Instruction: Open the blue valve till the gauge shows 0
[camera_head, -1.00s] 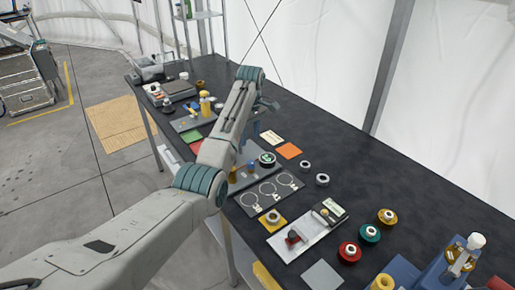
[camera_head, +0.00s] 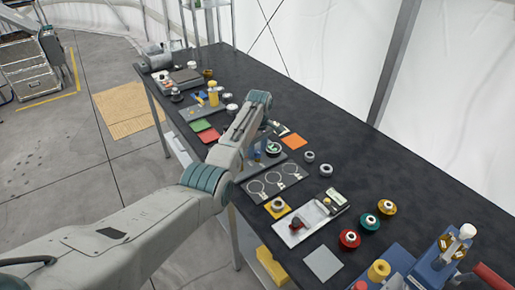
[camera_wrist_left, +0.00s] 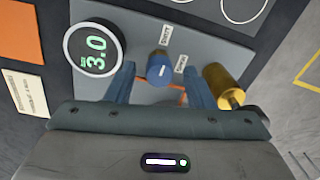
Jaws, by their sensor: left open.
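The blue valve (camera_wrist_left: 160,68) is a round knob on a grey panel (camera_wrist_left: 205,48) in the left wrist view. The round gauge (camera_wrist_left: 95,48) beside it has a black face and reads 3.0 in green. It also shows on the bench in the head view (camera_head: 273,148). My left gripper (camera_wrist_left: 160,75) is open, its two blue fingers on either side of the valve and apart from it. In the head view my left arm partly hides the panel and valve. My right gripper is not in view.
A brass cylinder (camera_wrist_left: 222,85) stands close to one finger. An orange square (camera_wrist_left: 18,32) and a pale label card (camera_wrist_left: 18,95) lie beside the panel.

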